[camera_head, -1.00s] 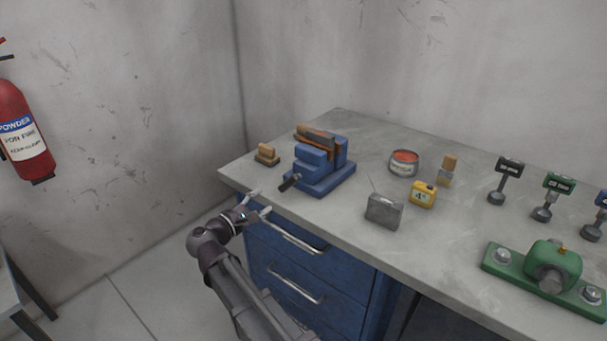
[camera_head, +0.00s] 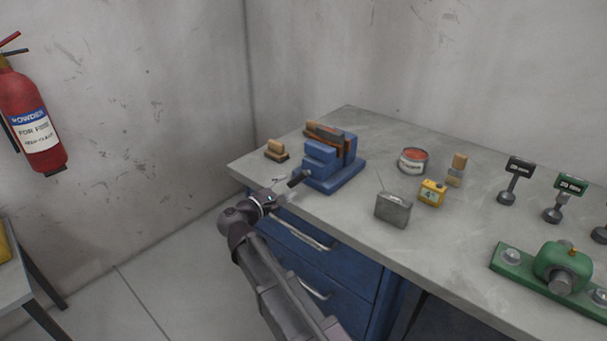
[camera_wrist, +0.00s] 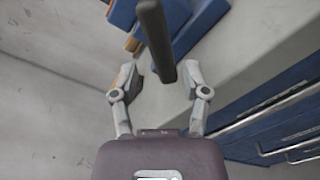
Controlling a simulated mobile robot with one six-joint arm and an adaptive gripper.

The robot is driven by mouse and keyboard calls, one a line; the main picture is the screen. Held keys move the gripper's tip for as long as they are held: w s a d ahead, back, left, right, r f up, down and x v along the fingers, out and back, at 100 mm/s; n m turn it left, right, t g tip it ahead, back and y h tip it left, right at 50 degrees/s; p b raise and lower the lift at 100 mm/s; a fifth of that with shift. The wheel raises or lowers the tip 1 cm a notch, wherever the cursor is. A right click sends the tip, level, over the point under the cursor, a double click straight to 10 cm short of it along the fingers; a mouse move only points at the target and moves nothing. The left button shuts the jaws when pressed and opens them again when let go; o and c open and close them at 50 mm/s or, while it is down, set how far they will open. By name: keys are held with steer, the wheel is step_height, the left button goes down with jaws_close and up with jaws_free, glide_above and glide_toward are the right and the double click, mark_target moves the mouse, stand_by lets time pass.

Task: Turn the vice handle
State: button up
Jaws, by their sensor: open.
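The blue vice (camera_head: 331,162) stands on the left end of the grey workbench, with a brown piece between its jaws. Its dark handle (camera_head: 298,178) sticks out from the front of the vice toward my arm. My gripper (camera_head: 281,190) is at the bench's front edge, just short of the handle. In the wrist view the handle (camera_wrist: 156,40) comes down from the top, and its lower end lies between the two spread fingers of my gripper (camera_wrist: 160,82). The fingers are open, with gaps on both sides of the handle.
A wooden-handled brush (camera_head: 276,150) lies left of the vice. A red-topped tin (camera_head: 413,160), a grey metal box (camera_head: 393,210) and a yellow box (camera_head: 432,192) stand to the right. Blue drawers (camera_head: 335,265) with bar handles are below the bench top (camera_head: 358,203).

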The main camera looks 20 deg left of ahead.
mark_target(305, 174)
steer(key=x, duration=0.8)
steer(key=shift+w+d, duration=0.1)
steer(key=shift+w, duration=0.05)
jaws_close()
